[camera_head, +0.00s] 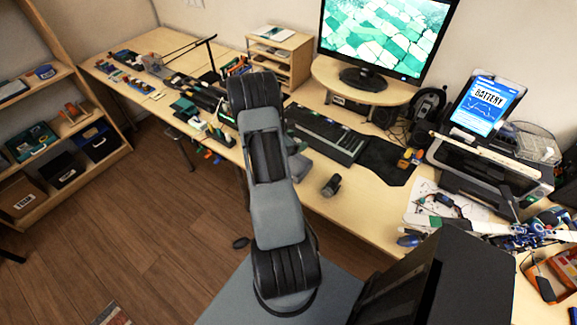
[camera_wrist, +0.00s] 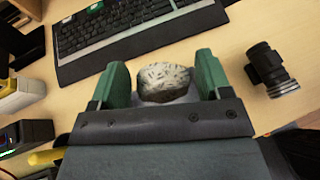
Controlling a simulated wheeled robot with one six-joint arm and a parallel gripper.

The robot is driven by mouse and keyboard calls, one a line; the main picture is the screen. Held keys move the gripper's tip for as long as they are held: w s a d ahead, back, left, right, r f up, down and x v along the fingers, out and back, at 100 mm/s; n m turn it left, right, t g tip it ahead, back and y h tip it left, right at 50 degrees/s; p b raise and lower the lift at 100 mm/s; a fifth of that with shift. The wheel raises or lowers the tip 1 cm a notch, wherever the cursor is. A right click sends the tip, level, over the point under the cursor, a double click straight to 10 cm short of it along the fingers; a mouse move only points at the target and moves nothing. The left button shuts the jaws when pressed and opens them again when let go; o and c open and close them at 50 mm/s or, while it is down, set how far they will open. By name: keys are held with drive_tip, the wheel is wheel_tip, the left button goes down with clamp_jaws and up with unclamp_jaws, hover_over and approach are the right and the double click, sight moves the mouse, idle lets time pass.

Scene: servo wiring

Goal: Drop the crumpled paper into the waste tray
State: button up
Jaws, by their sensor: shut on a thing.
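The crumpled paper (camera_wrist: 163,82) is a whitish lump with dark print marks. In the wrist view it sits between the two green fingers of my gripper (camera_wrist: 158,84), which is shut on it. The gripper is over the light wooden desk, in front of the keyboard. In the head view my own arm hides the paper and most of the gripper. I cannot pick out the waste tray with certainty in either view.
A black cylindrical device (camera_wrist: 270,70) lies on the desk right of the gripper; it also shows in the head view (camera_head: 331,186). A keyboard (camera_wrist: 130,32) lies beyond the paper. A monitor (camera_head: 385,38) stands behind. Tools and parts crowd the desk's left and right ends.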

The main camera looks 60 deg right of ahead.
wheel_tip(320, 180, down, 5)
drive_tip(key=shift+r+b, duration=0.1)
drive_tip(key=shift+b, duration=0.95)
drive_tip(key=o, duration=0.9)
drive_tip(key=shift+o, duration=0.2)
drive_tip(key=b+v, duration=0.2)
drive_tip(key=v, duration=1.1)
drive_tip(key=shift+a+r, duration=0.2)
drive_tip(key=shift+a, duration=0.15)
drive_tip(key=shift+w, duration=0.1)
